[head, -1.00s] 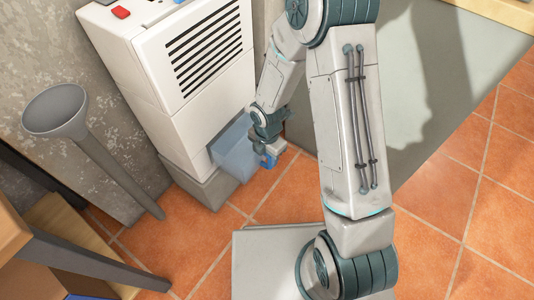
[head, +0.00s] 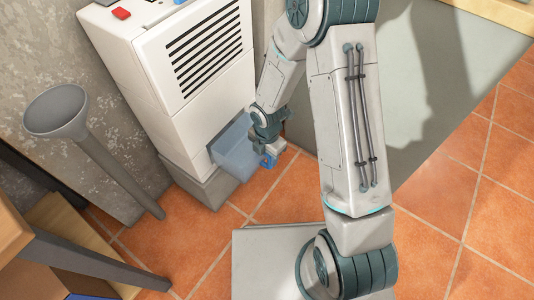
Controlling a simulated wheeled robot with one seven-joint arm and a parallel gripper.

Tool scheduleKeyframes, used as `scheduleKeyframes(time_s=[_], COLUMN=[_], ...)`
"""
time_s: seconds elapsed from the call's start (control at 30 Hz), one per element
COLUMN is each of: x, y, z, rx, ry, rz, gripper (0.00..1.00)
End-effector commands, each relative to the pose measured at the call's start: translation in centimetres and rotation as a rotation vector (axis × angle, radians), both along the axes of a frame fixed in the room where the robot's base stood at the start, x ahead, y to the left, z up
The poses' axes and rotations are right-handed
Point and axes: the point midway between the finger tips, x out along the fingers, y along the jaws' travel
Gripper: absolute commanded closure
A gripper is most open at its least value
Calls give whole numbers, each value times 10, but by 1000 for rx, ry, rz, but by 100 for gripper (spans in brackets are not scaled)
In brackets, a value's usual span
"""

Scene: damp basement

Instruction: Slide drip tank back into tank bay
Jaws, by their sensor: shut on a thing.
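The drip tank (head: 236,150) is a translucent pale-blue box low on the front of the white dehumidifier (head: 165,97). It sticks part way out of the tank bay (head: 212,152), with its rear end inside the opening. My gripper (head: 268,160) is at the tank's outer end and is shut on its blue handle, which shows only in part. My wrist hides some of the tank's outer end and most of the grip.
A grey funnel-topped pipe (head: 60,115) stands left of the machine. A wooden table (head: 15,225) with a dark leg is at the lower left. Orange floor tiles (head: 190,240) are clear in front.

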Motion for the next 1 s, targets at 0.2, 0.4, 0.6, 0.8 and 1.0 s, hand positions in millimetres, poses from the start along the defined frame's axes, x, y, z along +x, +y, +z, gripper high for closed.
scheduleKeyframes(time_s=[0.2,0.4,0.6,0.8,1.0], x=[3,5,3,1,0], y=[4,7,4,0,0], z=[0,0,1,0,0], rx=[0,1,3,1,1], ry=[0,-1,-3,-3,-1], rz=[1,0,-2,-1,0], gripper=[97,97,97,97,97])
